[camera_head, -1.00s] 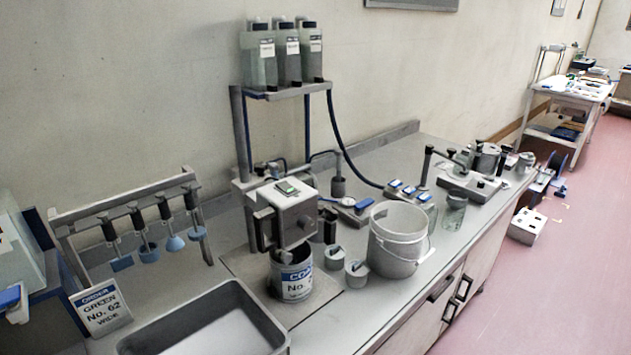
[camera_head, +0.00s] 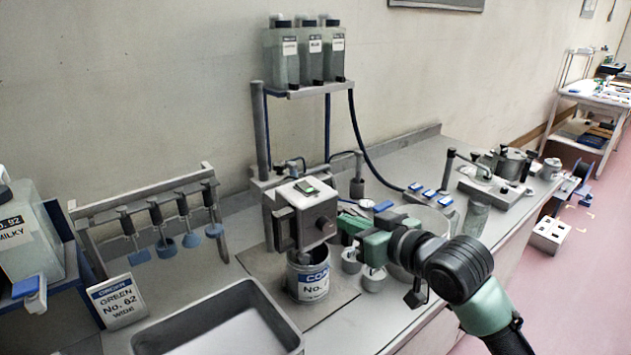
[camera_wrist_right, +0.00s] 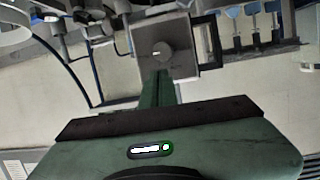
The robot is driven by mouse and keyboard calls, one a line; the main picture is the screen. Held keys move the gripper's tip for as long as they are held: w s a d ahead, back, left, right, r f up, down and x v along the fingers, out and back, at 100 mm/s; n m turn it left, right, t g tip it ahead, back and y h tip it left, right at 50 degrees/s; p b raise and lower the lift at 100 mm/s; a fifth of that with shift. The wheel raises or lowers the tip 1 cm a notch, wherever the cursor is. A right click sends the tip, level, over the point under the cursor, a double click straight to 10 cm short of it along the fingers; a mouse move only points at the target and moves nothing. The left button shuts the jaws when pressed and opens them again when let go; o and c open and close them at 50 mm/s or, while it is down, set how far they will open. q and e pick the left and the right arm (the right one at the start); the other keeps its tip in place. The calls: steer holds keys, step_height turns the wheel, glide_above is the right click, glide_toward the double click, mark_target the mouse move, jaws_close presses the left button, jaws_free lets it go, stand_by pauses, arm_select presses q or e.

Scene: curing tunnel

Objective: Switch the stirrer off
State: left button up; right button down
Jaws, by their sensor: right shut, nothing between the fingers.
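The stirrer (camera_head: 291,228) is a grey box-shaped head with a small green display on its top. It stands over a can (camera_head: 309,282) with a blue and white label. A dark round knob (camera_head: 325,222) sits on the stirrer's side face; it also shows in the right wrist view (camera_wrist_right: 163,50). My right gripper (camera_head: 342,222) is green, shut and empty, its tips pointing at the knob side from close by. Whether the tips touch the knob, I cannot tell. My left gripper is not in view.
A grey tray (camera_head: 267,298) lies in front of the stirrer, with a paddle rack (camera_head: 90,217) and an order card (camera_head: 118,301) to the left. Bottles (camera_head: 313,58) stand on a shelf behind. A bucket (camera_head: 412,213) and small pots are partly behind my right arm.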

step_height(320, 180, up, 10)
steer(key=n+y, duration=0.1)
steer(key=shift+w+a+f+t+y, duration=0.25)
steer(key=shift+w+a+t+y, duration=0.05)
steer(key=shift+w+a+y, duration=0.15)
steer(key=p, duration=0.3)
glide_above(312, 190)
steer(key=shift+s+d+f, duration=0.35)
steer(key=shift+s+f, duration=0.05)
steer(key=f, duration=0.1)
steer(key=f+p, duration=0.1)
steer(key=w+f, duration=0.1)
steer(key=shift+a+f, duration=0.15)
steer(key=shift+a, duration=0.2)
steer(key=shift+s+d+f, duration=0.1)
steer(key=shift+f, duration=0.5)
